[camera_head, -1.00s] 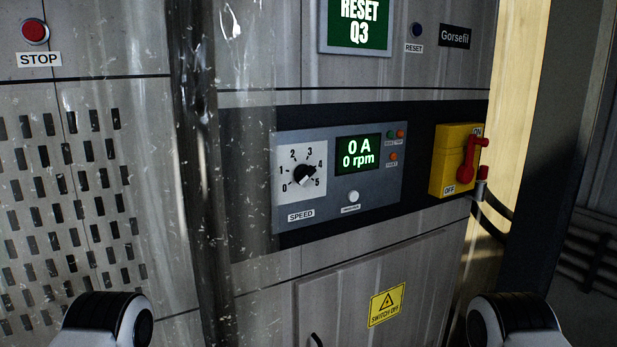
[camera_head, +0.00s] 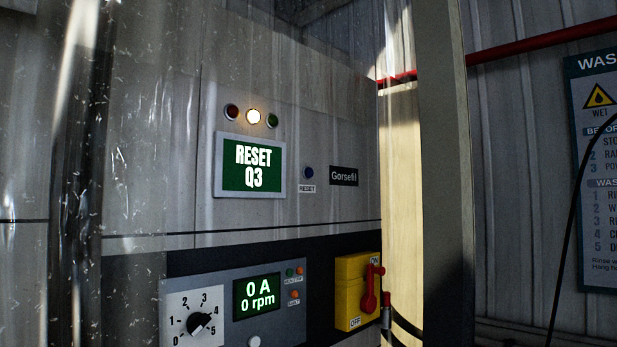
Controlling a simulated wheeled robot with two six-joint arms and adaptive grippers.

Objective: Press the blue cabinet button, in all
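The blue cabinet button (camera_head: 308,172) is a small dark blue round knob on the grey cabinet front. A small RESET label (camera_head: 307,189) is below it. It sits right of a green display (camera_head: 252,166) that reads "RESET Q3" and left of the dark Gorsefil plate (camera_head: 343,176). Nothing touches the button. Neither of my grippers is in view now.
Above the display are a dark red lamp (camera_head: 232,111), a lit yellowish lamp (camera_head: 253,116) and a green lamp (camera_head: 272,120). Below are the speed dial (camera_head: 198,322), a "0 A 0 rpm" readout (camera_head: 257,295) and a yellow switch box (camera_head: 349,292) with a red handle. Clear sheeting hangs left.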

